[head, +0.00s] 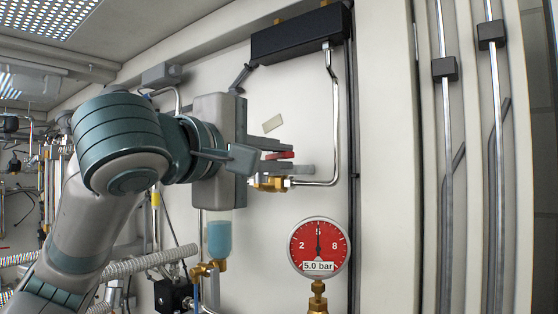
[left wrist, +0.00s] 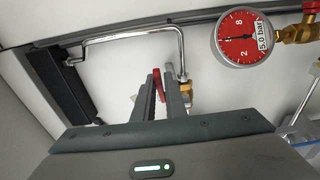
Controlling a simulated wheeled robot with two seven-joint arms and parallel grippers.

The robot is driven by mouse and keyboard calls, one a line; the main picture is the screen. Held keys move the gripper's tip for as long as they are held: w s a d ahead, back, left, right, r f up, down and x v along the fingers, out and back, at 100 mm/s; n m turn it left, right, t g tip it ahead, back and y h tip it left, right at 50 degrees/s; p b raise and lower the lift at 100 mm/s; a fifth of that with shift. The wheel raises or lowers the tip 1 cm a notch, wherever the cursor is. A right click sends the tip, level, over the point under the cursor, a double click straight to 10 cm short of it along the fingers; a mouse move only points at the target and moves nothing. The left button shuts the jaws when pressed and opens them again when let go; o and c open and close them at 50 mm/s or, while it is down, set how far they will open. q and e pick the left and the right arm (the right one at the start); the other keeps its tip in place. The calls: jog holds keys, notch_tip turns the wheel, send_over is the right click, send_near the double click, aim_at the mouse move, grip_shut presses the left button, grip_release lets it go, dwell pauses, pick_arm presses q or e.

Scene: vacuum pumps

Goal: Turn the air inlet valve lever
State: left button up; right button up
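The air inlet valve's red lever (head: 281,155) shows in the head view in front of the pale wall panel. Its brass valve body (head: 268,183) sits just below, joined to a bent metal pipe. My left gripper (head: 285,157) has one finger above the lever and one below it, with a small gap showing. In the left wrist view, the lever (left wrist: 159,83) stands between the two fingertips (left wrist: 161,88). The fingers are parted; contact with the lever cannot be made out. The lever's inner end is partly hidden by the fingers. My right gripper is not in view.
A red pressure gauge (head: 319,247) reading 5.0 bar stands below right of the valve. A black box (head: 300,35) is above, with the metal pipe (head: 335,120) running down from it. A cup with blue liquid (head: 219,238) hangs below my gripper.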

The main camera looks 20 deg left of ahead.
pick_arm(q)
jog(key=shift+s+a+f, duration=0.1)
jog(key=shift+s+f, duration=0.1)
jog(key=shift+f, duration=0.1)
jog(key=shift+s+a+r, duration=0.1)
jog(key=shift+s+a, duration=0.15)
jog(key=shift+s, duration=0.35)
jog(key=shift+s, duration=0.1)
jog(key=shift+b, duration=0.3)
